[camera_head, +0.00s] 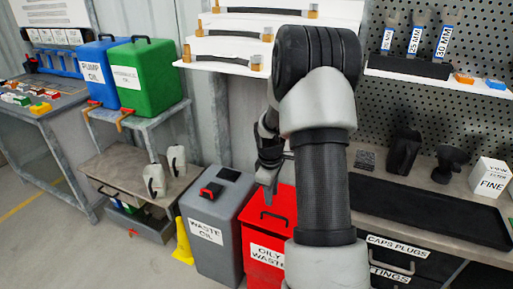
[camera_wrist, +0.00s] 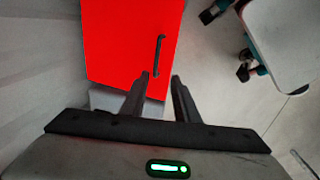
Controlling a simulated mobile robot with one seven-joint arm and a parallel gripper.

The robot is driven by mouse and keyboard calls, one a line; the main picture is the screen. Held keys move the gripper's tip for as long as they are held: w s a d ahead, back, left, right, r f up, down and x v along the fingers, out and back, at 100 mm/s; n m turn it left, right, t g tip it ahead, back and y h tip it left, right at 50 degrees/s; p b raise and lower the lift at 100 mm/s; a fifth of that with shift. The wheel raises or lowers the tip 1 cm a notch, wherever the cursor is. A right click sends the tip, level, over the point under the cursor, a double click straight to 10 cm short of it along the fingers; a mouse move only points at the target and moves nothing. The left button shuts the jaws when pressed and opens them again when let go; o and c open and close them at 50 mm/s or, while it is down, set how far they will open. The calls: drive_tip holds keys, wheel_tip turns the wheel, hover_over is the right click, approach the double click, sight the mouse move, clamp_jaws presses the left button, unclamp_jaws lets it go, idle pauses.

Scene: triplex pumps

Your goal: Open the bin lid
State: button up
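The red bin labelled OILY WASTE (camera_head: 262,248) stands on the floor at lower middle in the head view, partly hidden by my arm. Its red lid (camera_wrist: 120,40) is shut and fills the upper middle of the wrist view. A black bar handle (camera_wrist: 158,55) sits near the lid's right edge there; the handle also shows in the head view (camera_head: 272,214). My gripper (camera_wrist: 160,78) is open and empty, with the handle's near end appearing between its fingertips. In the head view my gripper (camera_head: 267,186) hangs above the lid. I cannot tell its exact height over the handle.
A grey WASTE OIL bin (camera_head: 215,235) stands close on the left of the red bin. A workbench with drawers (camera_head: 400,245) is on the right. Shelves (camera_head: 235,47) hang on the wall behind. A yellow cone (camera_head: 183,243) stands on the floor left of the grey bin.

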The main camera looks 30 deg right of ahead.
drive_tip(key=s+a+r+m+p, duration=0.1)
drive_tip(key=s+a+r+p, duration=0.1)
drive_tip(key=r, duration=0.8)
drive_tip(key=s+a+r+m+t+p, duration=0.1)
drive_tip(key=a+r, duration=0.4)
drive_tip(key=r, duration=0.6)
drive_tip(key=s+p, duration=0.1)
drive_tip(key=p, duration=0.1)
drive_tip(key=shift+a+r+p, duration=0.2)
drive_tip(key=shift+a+p, duration=0.05)
drive_tip(key=shift+p, duration=0.05)
